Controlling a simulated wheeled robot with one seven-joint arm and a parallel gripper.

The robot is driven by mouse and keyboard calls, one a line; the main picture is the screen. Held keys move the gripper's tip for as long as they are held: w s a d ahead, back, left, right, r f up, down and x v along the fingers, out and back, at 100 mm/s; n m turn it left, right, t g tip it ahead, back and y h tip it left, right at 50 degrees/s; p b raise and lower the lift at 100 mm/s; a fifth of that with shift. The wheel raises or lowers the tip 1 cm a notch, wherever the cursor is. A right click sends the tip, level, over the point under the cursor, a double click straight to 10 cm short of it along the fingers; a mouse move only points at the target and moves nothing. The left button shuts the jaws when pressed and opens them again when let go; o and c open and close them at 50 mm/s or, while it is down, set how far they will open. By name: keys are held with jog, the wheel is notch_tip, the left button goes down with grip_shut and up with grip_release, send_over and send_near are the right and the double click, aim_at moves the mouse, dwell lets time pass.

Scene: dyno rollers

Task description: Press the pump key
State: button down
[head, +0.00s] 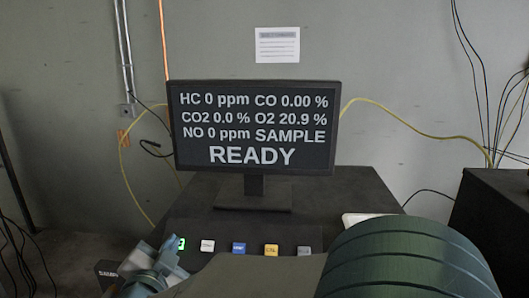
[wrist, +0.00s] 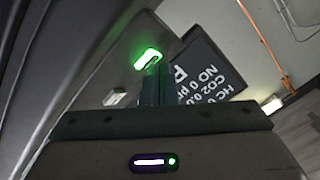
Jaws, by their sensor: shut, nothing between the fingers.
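A row of small keys runs along the front of the dark cabinet: a green-lit key (head: 181,243), a white key (head: 207,246), a blue key (head: 239,248), a yellow key (head: 271,250) and a grey key (head: 304,250). Their labels are too small to read surely, so I cannot tell which is the pump key by its wording. My gripper (head: 168,249) is shut and empty at the green-lit key, at the row's left end. In the wrist view the fingertips (wrist: 155,66) overlap the glowing green key (wrist: 147,57); I cannot tell whether they touch it.
A monitor (head: 252,127) on the cabinet top (head: 340,190) reads READY and SAMPLE, with gas values. A white object (head: 368,218) lies at the right, partly behind my arm. Another dark cabinet (head: 495,205) stands at the far right. Cables hang along the wall.

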jog(key=shift+s+r, duration=0.35)
jog(key=s+r+p, duration=0.4)
jog(key=shift+a+r, duration=0.2)
jog(key=shift+r, duration=0.1)
dwell(0.4)
jog(key=shift+w, duration=0.15)
dwell(1.1)
